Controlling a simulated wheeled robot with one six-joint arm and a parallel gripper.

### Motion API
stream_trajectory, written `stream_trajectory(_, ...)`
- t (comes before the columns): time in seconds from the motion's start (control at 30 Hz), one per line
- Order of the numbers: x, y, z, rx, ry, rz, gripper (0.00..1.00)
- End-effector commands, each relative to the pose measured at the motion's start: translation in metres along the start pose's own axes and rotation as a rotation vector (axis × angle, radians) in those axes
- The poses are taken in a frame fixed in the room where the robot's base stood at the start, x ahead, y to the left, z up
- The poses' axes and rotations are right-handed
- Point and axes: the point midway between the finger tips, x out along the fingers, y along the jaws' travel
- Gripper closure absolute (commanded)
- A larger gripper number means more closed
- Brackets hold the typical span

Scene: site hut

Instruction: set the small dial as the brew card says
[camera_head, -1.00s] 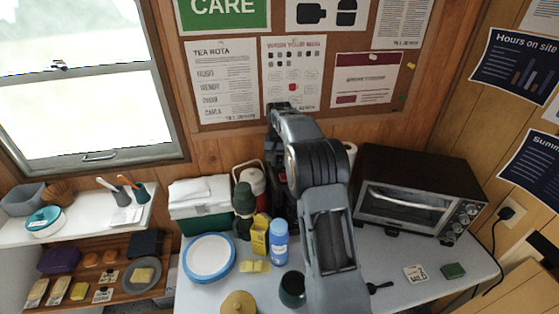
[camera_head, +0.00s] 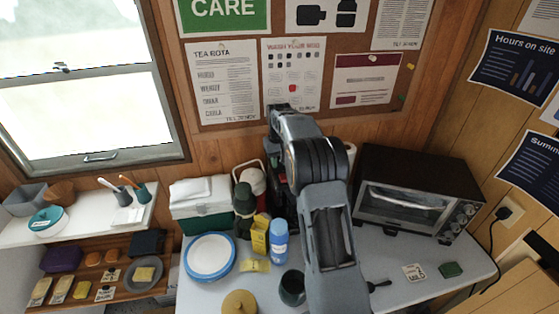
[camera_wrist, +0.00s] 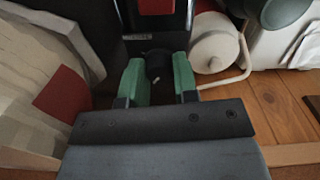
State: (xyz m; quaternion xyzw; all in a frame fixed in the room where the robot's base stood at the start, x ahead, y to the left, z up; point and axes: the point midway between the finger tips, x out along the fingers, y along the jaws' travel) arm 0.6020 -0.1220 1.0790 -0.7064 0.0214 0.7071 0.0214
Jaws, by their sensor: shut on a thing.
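My gripper (camera_wrist: 158,82) shows in the wrist view, its two green fingers closed on either side of a small black dial (camera_wrist: 158,62). The dial carries a short pale mark near its lower edge. It sits on the front of a dark machine with a red panel (camera_wrist: 157,7). In the head view my arm hides the gripper, the dial and most of the machine. A small white card (camera_head: 413,272) lies on the counter in front of the oven; its print is too small to read surely.
A black toaster oven (camera_head: 419,197) stands right of my arm. A blue bottle (camera_head: 279,243), a dark mug (camera_head: 292,288) and a blue-rimmed plate (camera_head: 210,258) crowd the left.

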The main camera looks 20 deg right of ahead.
Motion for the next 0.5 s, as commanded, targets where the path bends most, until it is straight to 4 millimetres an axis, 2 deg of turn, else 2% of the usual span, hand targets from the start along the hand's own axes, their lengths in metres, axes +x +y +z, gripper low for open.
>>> stream_trajectory(0.1, -0.0009, 0.0001, -0.0006, 0.001, 0.003, 0.001, 0.96)
stream_trajectory(0.13, -0.0009, 0.0001, -0.0006, 0.002, 0.004, 0.001, 0.7)
stream_trajectory(0.2, -0.0008, 0.0, -0.0006, 0.002, 0.003, 0.001, 0.64)
stream_trajectory(0.37, -0.0006, -0.0001, -0.0004, 0.002, 0.002, 0.0, 0.48)
stream_trajectory(0.5, -0.0003, -0.0001, -0.0003, 0.003, 0.002, 0.0, 0.47)
